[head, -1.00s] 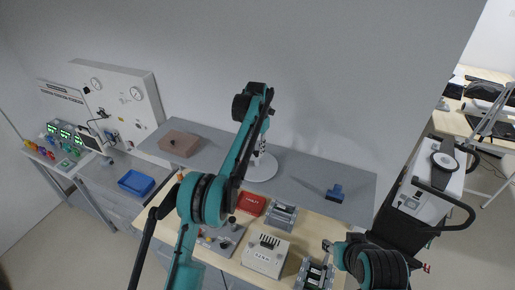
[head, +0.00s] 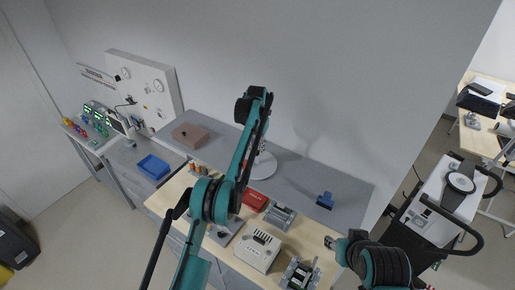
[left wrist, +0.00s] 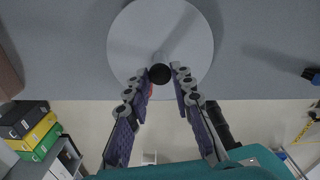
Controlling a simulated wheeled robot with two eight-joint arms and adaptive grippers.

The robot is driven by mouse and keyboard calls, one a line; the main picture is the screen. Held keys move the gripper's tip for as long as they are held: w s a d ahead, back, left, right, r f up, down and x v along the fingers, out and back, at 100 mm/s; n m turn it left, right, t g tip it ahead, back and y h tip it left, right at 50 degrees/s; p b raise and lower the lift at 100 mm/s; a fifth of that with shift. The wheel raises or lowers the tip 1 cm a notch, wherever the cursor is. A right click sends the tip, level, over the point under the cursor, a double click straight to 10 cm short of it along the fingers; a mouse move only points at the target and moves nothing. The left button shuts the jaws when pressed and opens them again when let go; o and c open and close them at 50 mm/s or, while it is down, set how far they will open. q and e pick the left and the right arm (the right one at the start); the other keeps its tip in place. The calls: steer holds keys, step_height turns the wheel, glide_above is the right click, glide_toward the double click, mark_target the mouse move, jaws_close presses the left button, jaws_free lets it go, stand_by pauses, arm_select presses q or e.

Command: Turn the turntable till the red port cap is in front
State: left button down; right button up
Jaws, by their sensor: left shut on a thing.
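The turntable is a white round disc (head: 264,168) on the grey shelf, partly behind my left arm in the head view. It also shows large in the left wrist view (left wrist: 205,35). A pale post with a dark round end (left wrist: 160,73) stands out over the disc. My left gripper (left wrist: 161,70) has its two fingers on either side of this post and is shut on it. A small reddish patch (left wrist: 150,89) shows beside the left finger; I cannot tell whether it is the red port cap. My right gripper (head: 331,242) is over the bench's right part, its jaws unclear.
A brown box (head: 190,135) and a blue device (head: 326,200) stand on the shelf, either side of the turntable. A red case (head: 255,200) and a white unit (head: 258,250) are on the wooden bench below. A blue tray (head: 153,167) lies to the left.

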stand_by(0.4)
arm_select(q)
steer(key=c, duration=1.3)
jaws_free()
